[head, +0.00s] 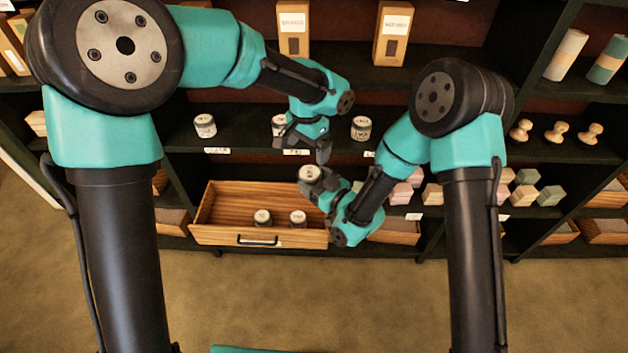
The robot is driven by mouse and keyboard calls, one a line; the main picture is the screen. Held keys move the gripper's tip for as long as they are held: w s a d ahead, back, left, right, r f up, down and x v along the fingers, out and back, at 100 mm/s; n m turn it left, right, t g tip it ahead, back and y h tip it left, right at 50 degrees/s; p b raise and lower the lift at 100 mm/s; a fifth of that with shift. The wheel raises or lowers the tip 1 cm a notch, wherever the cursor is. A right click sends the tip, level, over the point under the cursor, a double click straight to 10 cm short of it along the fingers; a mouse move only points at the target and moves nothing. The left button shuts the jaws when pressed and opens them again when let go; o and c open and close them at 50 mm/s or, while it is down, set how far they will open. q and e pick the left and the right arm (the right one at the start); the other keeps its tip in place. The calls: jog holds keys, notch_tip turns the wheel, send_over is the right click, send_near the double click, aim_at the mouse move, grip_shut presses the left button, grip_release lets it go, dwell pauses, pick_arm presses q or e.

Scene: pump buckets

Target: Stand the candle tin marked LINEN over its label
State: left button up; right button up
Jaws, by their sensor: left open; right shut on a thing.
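My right gripper (318,186) is shut on a candle tin (311,173), held above the right end of the open drawer. My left gripper (302,144) is open at the shelf edge, above the held tin. A second tin (279,123) stands on the shelf beside it, partly hidden by it. Another tin (205,125) stands at the left of that shelf and one (361,128) at the right. White labels sit on the shelf edge: left label (217,150), middle label (297,152), right label (369,154). The writing is too small to read, so I cannot tell which tin is LINEN.
The wooden drawer (215,234) is pulled out below the shelf, with a left tin (263,218) and a right tin (298,218) inside. Soap blocks (432,193) lie right of my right gripper. Boxes (393,32) stand on the shelf above.

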dwell(0.3)
pick_arm(q)
jog(key=a+f+n+h, duration=0.4)
jog(key=a+f+n, duration=0.2)
jog(key=a+f, duration=0.7)
jog(key=s+a+f+n, duration=0.2)
jog(key=s+f, duration=0.8)
jog(key=s+a+f+n, duration=0.1)
jog(key=s+f, duration=1)
jog(key=shift+s+a+f+n+t, duration=0.15)
jog(key=shift+s+a+n+t, duration=0.15)
jog(key=shift+a+n+t, duration=0.1)
